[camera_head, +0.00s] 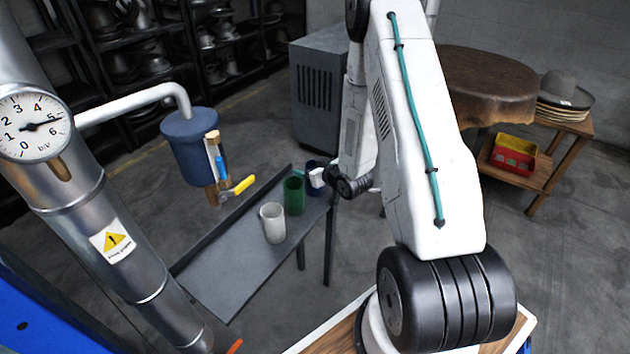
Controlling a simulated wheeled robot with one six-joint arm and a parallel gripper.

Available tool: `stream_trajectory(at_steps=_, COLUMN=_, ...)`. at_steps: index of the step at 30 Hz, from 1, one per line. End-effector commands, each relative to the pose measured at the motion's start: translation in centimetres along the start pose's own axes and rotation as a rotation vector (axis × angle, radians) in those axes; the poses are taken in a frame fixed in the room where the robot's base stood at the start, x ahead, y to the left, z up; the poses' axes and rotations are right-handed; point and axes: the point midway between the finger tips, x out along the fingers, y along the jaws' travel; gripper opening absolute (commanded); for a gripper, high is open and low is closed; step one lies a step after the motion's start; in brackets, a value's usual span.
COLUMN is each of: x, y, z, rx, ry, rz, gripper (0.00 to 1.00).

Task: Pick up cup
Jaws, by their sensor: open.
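Three cups stand in a row on a grey metal table (230,262). The white cup (273,224) is nearest, the green cup (293,196) is behind it, and a dark blue cup (313,167) is farthest back. My gripper (314,178) is open at the far right end of the table, right at the blue cup and partly in front of it. The fingers are small in view; I cannot tell whether they touch the blue cup or sit around it. The white and green cups are apart from my gripper.
A blue tank with a yellow-handled valve (240,187) hangs over the table's left side. A steel pipe with a gauge (33,126) stands at the left. A grey cabinet (318,95) is behind.

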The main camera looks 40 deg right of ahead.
Motion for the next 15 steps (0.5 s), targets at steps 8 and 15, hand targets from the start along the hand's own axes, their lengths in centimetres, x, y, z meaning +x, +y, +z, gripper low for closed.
stream_trajectory(at_steps=8, x=-0.04, y=0.02, z=-0.02, rx=0.000, ry=0.000, rz=0.000, gripper=0.39)
stream_trajectory(at_steps=15, x=-0.05, y=0.05, z=-0.04, rx=0.000, ry=0.000, rz=0.001, gripper=0.27)
